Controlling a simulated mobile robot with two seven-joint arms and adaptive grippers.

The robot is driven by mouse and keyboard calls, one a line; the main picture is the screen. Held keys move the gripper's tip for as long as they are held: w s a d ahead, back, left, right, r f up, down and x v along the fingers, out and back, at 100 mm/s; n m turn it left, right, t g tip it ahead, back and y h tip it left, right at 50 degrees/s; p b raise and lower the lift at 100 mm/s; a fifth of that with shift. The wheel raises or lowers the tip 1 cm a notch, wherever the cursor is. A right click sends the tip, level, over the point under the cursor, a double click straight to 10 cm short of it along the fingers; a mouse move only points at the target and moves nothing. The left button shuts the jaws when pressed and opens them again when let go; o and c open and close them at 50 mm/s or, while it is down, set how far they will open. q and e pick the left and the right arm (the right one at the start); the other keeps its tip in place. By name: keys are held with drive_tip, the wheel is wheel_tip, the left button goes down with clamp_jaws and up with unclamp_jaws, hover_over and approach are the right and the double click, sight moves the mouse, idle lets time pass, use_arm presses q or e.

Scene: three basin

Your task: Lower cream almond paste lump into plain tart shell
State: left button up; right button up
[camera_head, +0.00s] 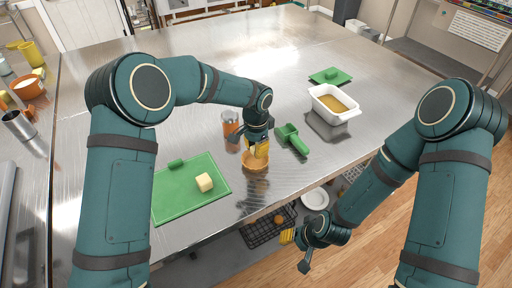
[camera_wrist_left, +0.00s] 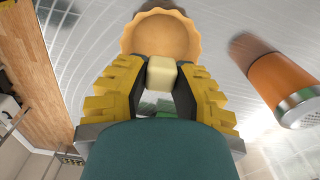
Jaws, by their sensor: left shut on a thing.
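My left gripper (camera_head: 259,148) is shut on a cream almond paste lump (camera_wrist_left: 162,75), which shows between the yellow fingers in the left wrist view. The plain tart shell (camera_head: 255,166) stands on the steel table below this gripper. Its fluted rim and empty-looking inside (camera_wrist_left: 160,37) show just beyond the fingertips in the wrist view. I cannot tell whether the lump touches the shell. My right gripper (camera_head: 290,237) hangs low beyond the table's front edge, and its opening is unclear.
An orange shaker (camera_head: 230,124) stands close behind the shell.

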sight(256, 162)
use_arm(q)
drive_tip(key=shift+f+b, duration=1.15)
drive_tip(key=shift+f, duration=0.65)
idle(1.0)
drive_tip(key=o, duration=0.9)
